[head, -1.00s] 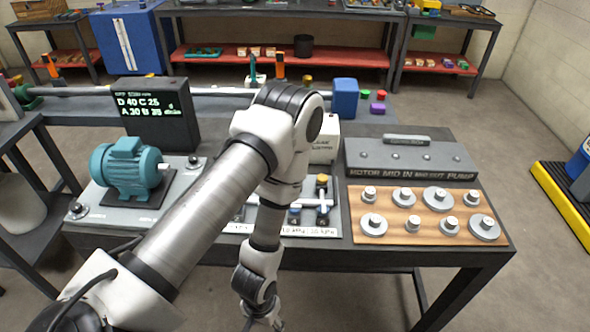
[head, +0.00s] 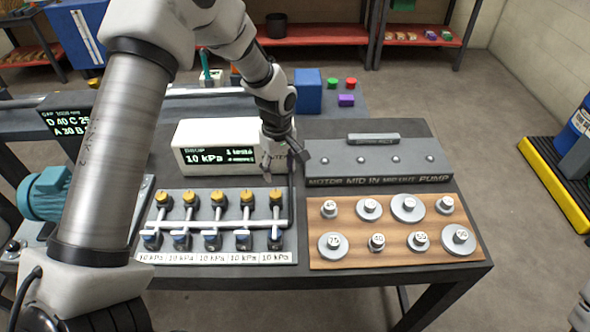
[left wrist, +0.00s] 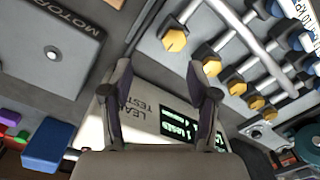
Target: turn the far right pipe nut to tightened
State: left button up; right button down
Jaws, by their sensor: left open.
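The far right pipe nut (head: 276,198) is a yellow hex nut at the right end of a row of several on the grey pipe panel (head: 286,257). It is the largest yellow nut in the left wrist view (left wrist: 174,40). A pale pipe runs below the row, with blue-and-dark fittings under it. My left gripper (head: 286,168) is open and empty, just behind and above the nut and apart from it. In the left wrist view my left gripper's fingers (left wrist: 160,72) are spread, with the nut beyond the tips. My right gripper is not in view.
A white leak tester (head: 205,158) reading 10 kPa stands behind the panel, close to my gripper. A grey plate (head: 375,165) lettered MOTOR and PUMP and a wooden board (head: 340,259) with several metal weights lie to the right. A teal motor (head: 45,195) is at the left.

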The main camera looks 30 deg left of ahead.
aim_at(277, 192)
pick_arm(q)
jog(key=s+f, duration=0.1)
jog(key=s+f+p, duration=0.1)
jog(key=s+f, duration=0.1)
jog(key=shift+s+a+f, duration=0.15)
jog(key=shift+s+a, duration=0.1)
jog(key=shift+s, duration=0.1)
jog(key=f, duration=0.1)
jog(key=w+f, duration=0.1)
jog(key=f, duration=0.1)
jog(key=shift+w+d+f+p, duration=0.2)
jog(key=shift+w+f+p, duration=0.1)
jog(key=shift+w, duration=0.05)
jog(key=shift+w+f, duration=0.1)
jog(key=shift+w, duration=0.05)
jog(key=shift+s+a, duration=0.1)
jog(key=shift+s, duration=0.1)
jog(key=shift+s+r, duration=0.2)
jog(key=shift+r, duration=0.1)
jog(key=c, duration=1)
grip_shut()
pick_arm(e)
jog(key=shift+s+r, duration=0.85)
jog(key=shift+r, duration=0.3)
